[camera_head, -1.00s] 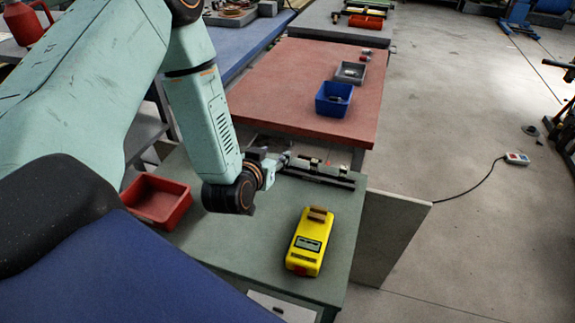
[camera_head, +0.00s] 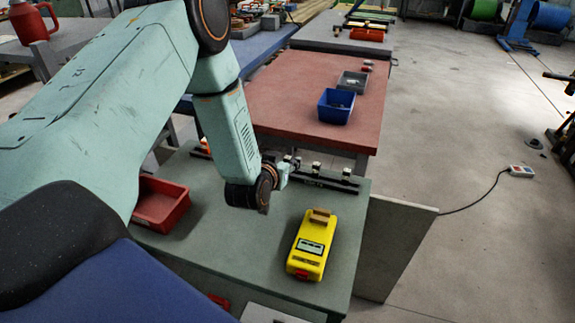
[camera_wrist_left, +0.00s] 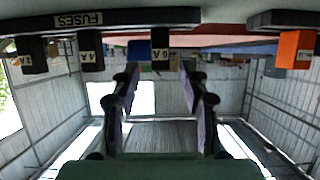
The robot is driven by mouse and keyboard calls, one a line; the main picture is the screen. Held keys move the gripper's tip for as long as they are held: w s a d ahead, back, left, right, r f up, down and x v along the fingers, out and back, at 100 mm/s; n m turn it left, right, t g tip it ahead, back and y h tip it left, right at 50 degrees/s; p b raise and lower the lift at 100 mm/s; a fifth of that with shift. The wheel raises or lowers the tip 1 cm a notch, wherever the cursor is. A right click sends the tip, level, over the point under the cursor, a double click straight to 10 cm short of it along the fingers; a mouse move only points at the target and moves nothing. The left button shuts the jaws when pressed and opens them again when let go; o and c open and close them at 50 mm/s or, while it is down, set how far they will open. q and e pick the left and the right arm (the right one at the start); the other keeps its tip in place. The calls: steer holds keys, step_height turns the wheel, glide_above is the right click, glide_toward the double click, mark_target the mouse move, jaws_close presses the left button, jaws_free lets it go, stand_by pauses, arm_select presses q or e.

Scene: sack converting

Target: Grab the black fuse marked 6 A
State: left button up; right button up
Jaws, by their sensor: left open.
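The black fuse marked 6 A (camera_wrist_left: 160,40) hangs from the upper edge of the left wrist view, its label facing me. My left gripper (camera_wrist_left: 165,92) is open, its two dark fingers standing apart below and on either side of the fuse, with nothing held. I cannot tell whether the fingertips touch it. Black fuses marked 4 A (camera_wrist_left: 90,50) and 2 A (camera_wrist_left: 30,58) are to its left. In the head view my left gripper (camera_head: 287,166) is at the dark fuse rail (camera_head: 325,183), partly hidden by the wrist. My right gripper is not in view.
On the green bench, a yellow meter (camera_head: 313,246) stands right of my wrist and a red bin (camera_head: 160,206) left. A blue bin (camera_head: 336,105) and grey tray (camera_head: 352,80) are on the red table behind.

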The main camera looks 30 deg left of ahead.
arm_select(q)
steer(key=shift+x, duration=1)
steer(key=shift+s+r, duration=0.1)
steer(key=shift+s, duration=0.2)
steer(key=shift+c, duration=0.5)
steer(key=shift+s+d, duration=0.1)
steer(key=shift+c, duration=0.8)
steer(key=shift+w+f, duration=0.2)
steer(key=shift+w, duration=0.05)
steer(key=c, duration=0.4)
steer(key=shift+c, duration=1)
steer(key=shift+s+r, duration=0.15)
jaws_close()
